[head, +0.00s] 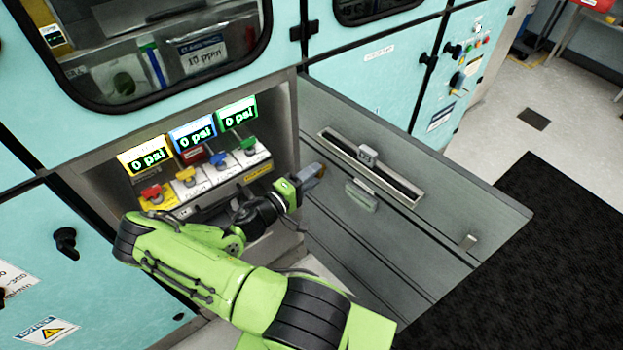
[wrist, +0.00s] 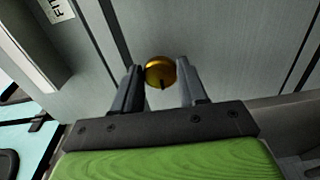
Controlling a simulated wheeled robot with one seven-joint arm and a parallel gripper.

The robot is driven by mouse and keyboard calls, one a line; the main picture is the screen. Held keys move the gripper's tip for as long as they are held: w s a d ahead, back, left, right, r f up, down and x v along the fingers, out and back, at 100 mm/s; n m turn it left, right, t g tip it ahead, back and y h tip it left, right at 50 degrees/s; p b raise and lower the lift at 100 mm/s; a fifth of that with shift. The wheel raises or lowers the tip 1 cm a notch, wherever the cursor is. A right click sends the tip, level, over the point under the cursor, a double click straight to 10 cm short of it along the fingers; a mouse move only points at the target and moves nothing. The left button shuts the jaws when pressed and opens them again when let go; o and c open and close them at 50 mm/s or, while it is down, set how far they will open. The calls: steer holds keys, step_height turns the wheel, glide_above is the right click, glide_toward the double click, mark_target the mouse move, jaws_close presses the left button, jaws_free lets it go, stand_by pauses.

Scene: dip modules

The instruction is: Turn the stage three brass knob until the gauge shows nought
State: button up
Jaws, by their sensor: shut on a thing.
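The round brass knob (wrist: 160,72) shows in the wrist view between my two fingertips, with a dark mark on its face. My gripper (wrist: 160,84) is shut on it; in the head view my gripper (head: 314,178) is at the opened grey panel, right of the recess. The knob cannot be made out clearly in the head view. Three small gauges stand in a row in the recess: yellow-framed (head: 145,157), blue-framed (head: 193,133) and green-framed (head: 237,113). Each reads 0 psi. Which one belongs to stage three is not clear from the frames.
Below the gauges are red (head: 151,192), yellow (head: 186,174), blue (head: 218,159) and green (head: 248,143) valve handles, left of my gripper. The grey panel (head: 450,210) extends right, with a slotted bracket (head: 370,165) and a pale handle (head: 361,196). A dark mat (head: 540,260) lies beyond.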

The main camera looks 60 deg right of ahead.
steer(key=m+b, duration=0.1)
steer(key=m, duration=0.1)
steer(key=m+b, duration=0.2)
steer(key=m, duration=0.1)
steer(key=shift+f+m, duration=0.2)
steer(key=shift+m, duration=0.1)
stand_by(0.5)
steer(key=o, duration=1)
steer(key=p+v, duration=0.1)
steer(key=v, duration=1.4)
steer(key=shift+w+a+r+p, duration=0.1)
steer(key=shift+w+a+p, duration=0.1)
steer(key=shift+a+p, duration=0.15)
